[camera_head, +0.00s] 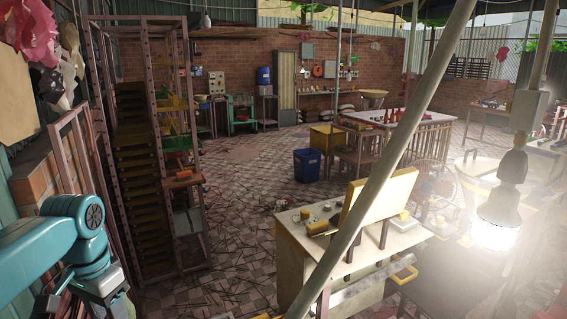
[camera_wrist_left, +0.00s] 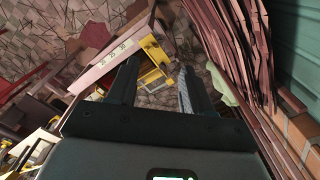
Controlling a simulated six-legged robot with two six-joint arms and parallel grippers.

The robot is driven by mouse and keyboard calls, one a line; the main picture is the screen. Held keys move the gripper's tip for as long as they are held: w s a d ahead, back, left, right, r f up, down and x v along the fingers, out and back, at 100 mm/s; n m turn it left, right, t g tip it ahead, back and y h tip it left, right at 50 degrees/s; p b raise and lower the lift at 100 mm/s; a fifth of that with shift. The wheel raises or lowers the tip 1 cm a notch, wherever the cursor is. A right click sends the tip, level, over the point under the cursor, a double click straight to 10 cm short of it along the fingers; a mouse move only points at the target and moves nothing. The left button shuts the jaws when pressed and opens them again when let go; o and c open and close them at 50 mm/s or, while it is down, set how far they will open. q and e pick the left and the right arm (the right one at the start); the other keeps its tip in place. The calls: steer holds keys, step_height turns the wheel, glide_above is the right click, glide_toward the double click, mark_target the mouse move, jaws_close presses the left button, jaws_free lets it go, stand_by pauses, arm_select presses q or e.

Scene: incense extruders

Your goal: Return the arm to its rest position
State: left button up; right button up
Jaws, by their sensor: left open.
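My left arm comes in at the lower left of the head view, teal with a dark wrist. Its gripper (camera_head: 105,290) shows only in part at the bottom of that view, beside the tall rack. In the left wrist view my left gripper (camera_wrist_left: 158,75) has its two dark fingers apart, with nothing held between them. A yellow piece (camera_wrist_left: 152,62) and a pale marked strip (camera_wrist_left: 108,57) lie beyond the fingers, apart from them as far as I can tell. My right gripper is in neither view.
A tall metal rack (camera_head: 141,190) with stacked dark trays stands close to my left arm. A wooden worktable (camera_head: 292,262) with a yellow panel (camera_head: 377,200) is at the front right. A slanted pole (camera_head: 385,178) crosses the view. A blue bin (camera_head: 307,165) stands on open tiled floor (camera_head: 240,222).

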arm_select(q)
steer(key=d+f+h+b, duration=0.1)
steer(key=d+f+b, duration=0.35)
steer(key=f, duration=1.05)
steer(key=d+f+h+b, duration=0.1)
steer(key=d+f, duration=0.7)
steer(key=f, duration=0.6)
steer(key=s+d+f+n+b, duration=0.1)
steer(key=s+d+f, duration=0.2)
steer(key=s+f, duration=0.3)
steer(key=s+d+f+n+h+b, duration=0.1)
steer(key=s+d+f+n+b, duration=0.1)
steer(key=s+d+f, duration=0.2)
steer(key=s+d+f+n+h+b, duration=0.1)
steer(key=s+d+f, duration=0.3)
steer(key=s+f, duration=0.4)
step_height(320, 180, down, 3)
steer(key=shift+r+n, duration=0.15)
steer(key=shift+n, duration=0.15)
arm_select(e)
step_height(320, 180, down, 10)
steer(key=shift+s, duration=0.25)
arm_select(q)
steer(key=shift+s, duration=0.15)
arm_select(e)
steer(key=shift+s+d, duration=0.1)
